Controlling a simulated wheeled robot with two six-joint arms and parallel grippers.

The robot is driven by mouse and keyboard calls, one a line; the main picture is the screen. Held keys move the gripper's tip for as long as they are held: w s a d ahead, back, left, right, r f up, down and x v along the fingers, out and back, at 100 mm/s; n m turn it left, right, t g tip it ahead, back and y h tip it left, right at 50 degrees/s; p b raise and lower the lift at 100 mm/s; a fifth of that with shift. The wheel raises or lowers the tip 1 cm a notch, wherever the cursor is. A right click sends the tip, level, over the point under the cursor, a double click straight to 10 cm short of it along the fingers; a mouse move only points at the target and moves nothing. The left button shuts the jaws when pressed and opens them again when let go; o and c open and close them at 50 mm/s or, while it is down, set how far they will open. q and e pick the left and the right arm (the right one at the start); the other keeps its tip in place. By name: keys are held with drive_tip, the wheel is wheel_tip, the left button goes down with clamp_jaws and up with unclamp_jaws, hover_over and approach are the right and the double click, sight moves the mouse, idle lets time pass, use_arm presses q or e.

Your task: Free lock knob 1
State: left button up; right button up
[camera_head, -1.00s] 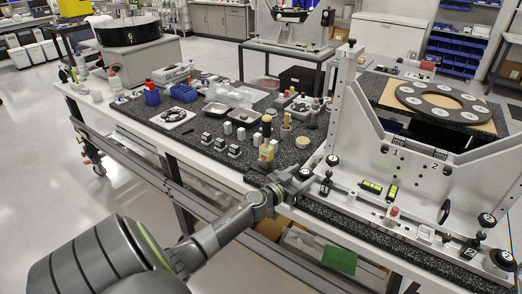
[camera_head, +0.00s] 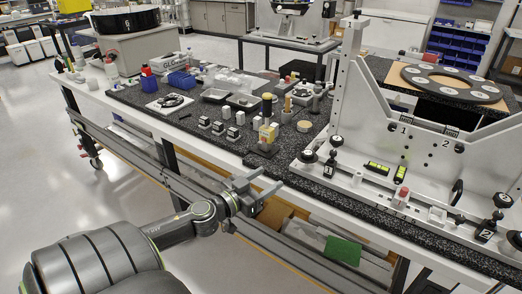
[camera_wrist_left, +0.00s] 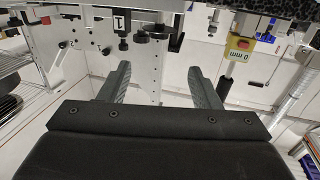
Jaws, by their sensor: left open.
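The mirror fixture's white base (camera_head: 375,196) is on the right in the head view. A black clamp block marked 1 (camera_head: 329,168) stands at its left end. A round black knob (camera_head: 309,156) sits just left of the block, and another black knob (camera_head: 336,141) is on the upright behind. I cannot tell for certain which is lock knob 1. My left gripper (camera_head: 272,178) is open and empty, in front of the table edge and apart from the knobs. In the wrist view its fingers (camera_wrist_left: 160,68) are spread, with the 1 block (camera_wrist_left: 121,22) beyond. My right gripper is not in view.
A block marked 2 (camera_head: 485,234) and a further knob (camera_head: 502,201) are at the base's right end.

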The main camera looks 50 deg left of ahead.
use_arm(q)
drive_tip(key=shift+s+b, duration=0.35)
drive_tip(key=shift+s, duration=0.3)
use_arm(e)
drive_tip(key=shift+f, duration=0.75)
